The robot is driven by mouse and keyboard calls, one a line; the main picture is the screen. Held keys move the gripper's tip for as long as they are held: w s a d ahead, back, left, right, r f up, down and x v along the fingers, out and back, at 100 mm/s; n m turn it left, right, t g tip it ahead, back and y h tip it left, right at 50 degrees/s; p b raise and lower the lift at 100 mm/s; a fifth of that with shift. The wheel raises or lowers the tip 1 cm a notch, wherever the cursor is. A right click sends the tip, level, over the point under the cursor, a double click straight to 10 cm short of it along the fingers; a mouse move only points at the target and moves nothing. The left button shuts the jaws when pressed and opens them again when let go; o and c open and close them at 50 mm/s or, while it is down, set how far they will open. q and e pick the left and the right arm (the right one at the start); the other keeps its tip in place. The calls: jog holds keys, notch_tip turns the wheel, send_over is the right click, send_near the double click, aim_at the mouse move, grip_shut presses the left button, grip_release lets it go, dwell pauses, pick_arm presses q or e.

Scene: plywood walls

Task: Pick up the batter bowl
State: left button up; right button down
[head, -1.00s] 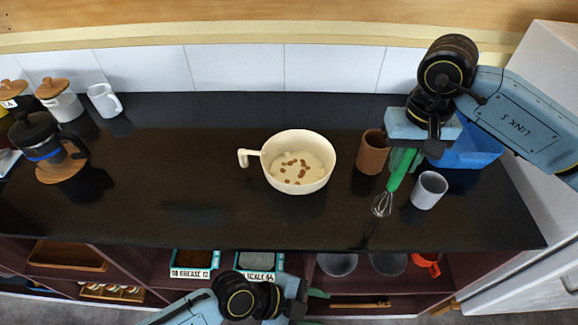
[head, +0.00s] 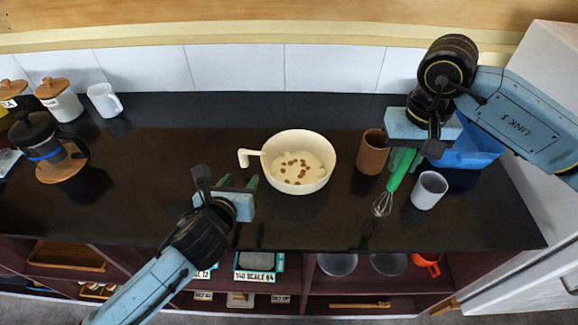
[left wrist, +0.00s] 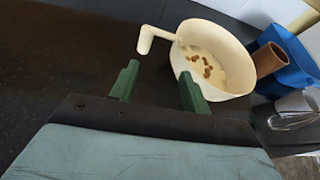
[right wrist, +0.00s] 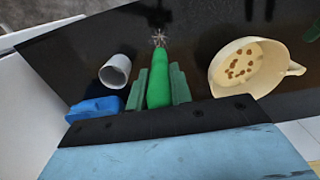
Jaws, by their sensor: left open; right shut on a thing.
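The cream batter bowl (head: 318,184) stands upright on the dark counter, its handle (head: 247,157) pointing left. Pale batter with several brown bits lies in it. My left gripper (head: 252,182) is open and empty, just left of the bowl and below its handle. In the left wrist view the bowl (left wrist: 235,90) and handle (left wrist: 146,40) are just beyond the open fingers (left wrist: 160,85). My right gripper (head: 404,160) is shut on the green handle of a whisk (head: 396,181), right of the bowl; the whisk also shows in the right wrist view (right wrist: 160,82).
A brown cup (head: 371,153), a grey-white cup (head: 429,190) and a blue container (head: 470,150) stand right of the bowl. A coffee press (head: 42,145), a lidded canister (head: 60,102) and a white mug (head: 104,100) are far left. The counter's left middle is clear.

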aim_at(242, 160)
pick_arm(q)
jog(key=shift+w+a+f+y, duration=0.15)
jog(key=shift+a+f+y, duration=0.2)
jog(key=shift+a, duration=0.45)
jog(key=shift+m, duration=0.3)
jog(key=x, duration=0.6)
jog(key=shift+r, duration=0.1)
jog(key=shift+t, duration=0.3)
jog(key=shift+a+x, duration=0.15)
jog(key=shift+x, duration=1.35)
jog(key=shift+a+x, duration=0.1)
jog(key=shift+x, duration=1.4)
jog(key=shift+r, duration=0.15)
grip_shut()
jog(key=shift+w+r, duration=0.1)
